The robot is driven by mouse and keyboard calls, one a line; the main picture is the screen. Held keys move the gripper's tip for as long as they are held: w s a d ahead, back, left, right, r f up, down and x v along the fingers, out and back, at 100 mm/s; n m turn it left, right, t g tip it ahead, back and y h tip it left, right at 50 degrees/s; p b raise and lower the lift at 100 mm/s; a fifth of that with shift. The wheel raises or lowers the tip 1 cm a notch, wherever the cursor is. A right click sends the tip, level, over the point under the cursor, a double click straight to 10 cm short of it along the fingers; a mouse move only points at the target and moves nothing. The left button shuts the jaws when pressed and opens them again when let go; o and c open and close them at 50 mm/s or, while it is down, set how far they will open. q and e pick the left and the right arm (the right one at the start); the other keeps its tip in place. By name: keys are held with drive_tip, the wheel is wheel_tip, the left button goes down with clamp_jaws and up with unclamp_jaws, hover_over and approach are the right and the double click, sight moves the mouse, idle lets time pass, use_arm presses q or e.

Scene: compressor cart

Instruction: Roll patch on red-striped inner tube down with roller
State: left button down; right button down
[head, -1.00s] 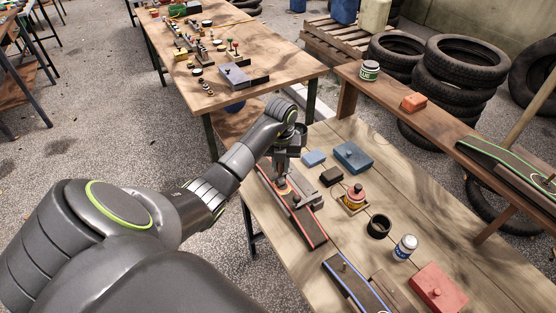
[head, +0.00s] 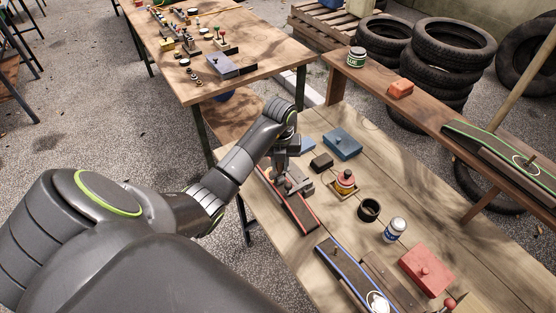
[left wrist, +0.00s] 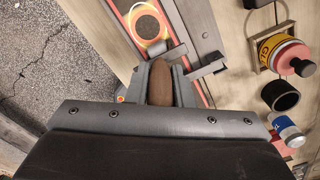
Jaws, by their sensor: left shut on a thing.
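The red-striped inner tube (head: 301,212) lies flat along the left edge of the near workbench. My left gripper (head: 279,176) is low over the tube's far part. In the left wrist view, my left gripper (left wrist: 160,88) is shut on the brown handle of the roller (left wrist: 159,82). A metal bracket shows just beyond the handle, beside the patch. My right gripper is out of view.
Right of the tube stand a red-and-yellow tin (head: 345,183), a black cup (head: 369,210) and a white-and-blue jar (head: 395,229). A blue-striped tube (head: 345,270) and a red box (head: 426,271) lie nearer. A raised shelf (head: 420,112) runs along the right.

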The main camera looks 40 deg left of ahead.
use_arm(q)
drive_tip(key=shift+r+p, duration=0.5)
drive_tip(key=shift+p, duration=0.05)
wheel_tip(320, 180, up, 6)
drive_tip(key=p, duration=0.4)
drive_tip(key=shift+p, duration=0.3)
drive_tip(key=shift+f, duration=0.1)
